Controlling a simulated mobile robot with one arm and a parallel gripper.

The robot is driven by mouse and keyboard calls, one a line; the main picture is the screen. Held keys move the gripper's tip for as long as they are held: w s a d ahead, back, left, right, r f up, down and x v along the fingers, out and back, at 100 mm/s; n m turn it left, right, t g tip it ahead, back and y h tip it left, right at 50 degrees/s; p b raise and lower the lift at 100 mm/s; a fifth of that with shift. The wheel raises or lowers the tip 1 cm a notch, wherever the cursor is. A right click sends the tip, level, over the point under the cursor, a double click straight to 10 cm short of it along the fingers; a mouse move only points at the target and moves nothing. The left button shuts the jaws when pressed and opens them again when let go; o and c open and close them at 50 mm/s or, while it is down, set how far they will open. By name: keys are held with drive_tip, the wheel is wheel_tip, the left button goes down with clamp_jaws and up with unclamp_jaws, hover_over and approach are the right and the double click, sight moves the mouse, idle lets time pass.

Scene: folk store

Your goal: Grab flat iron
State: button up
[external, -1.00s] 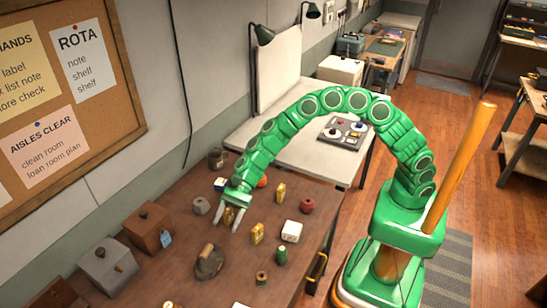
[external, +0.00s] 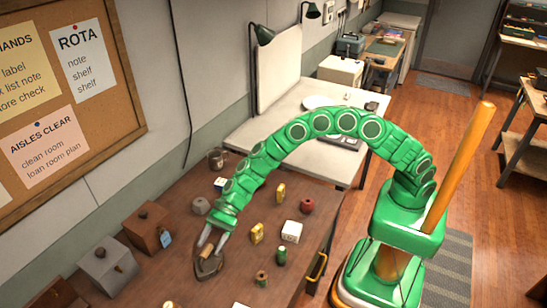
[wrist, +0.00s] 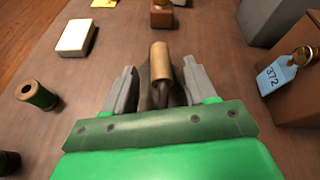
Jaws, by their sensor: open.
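The flat iron (external: 208,267) is dark metal with a wooden handle and sits on the brown workbench. In the wrist view its light-brown wooden handle (wrist: 160,62) stands between my fingers, and its dark body is partly hidden by them and by the handle. My gripper (external: 208,248) is open and low over the iron, pointing down at it. In the wrist view the grey fingers of my gripper (wrist: 160,80) lie one to each side of the handle, with a visible gap on the left.
A brown box (external: 143,230) with a blue tag (wrist: 277,73) marked 372 and a grey box (external: 107,267) stand left of the iron. A green spool (external: 281,256), a white block (external: 291,231) and a brass item (external: 257,233) stand to the right.

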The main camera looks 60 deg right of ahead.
sight(209, 247)
drive_tip(key=shift+x, duration=1.8)
drive_tip(key=shift+c, duration=0.3)
clamp_jaws()
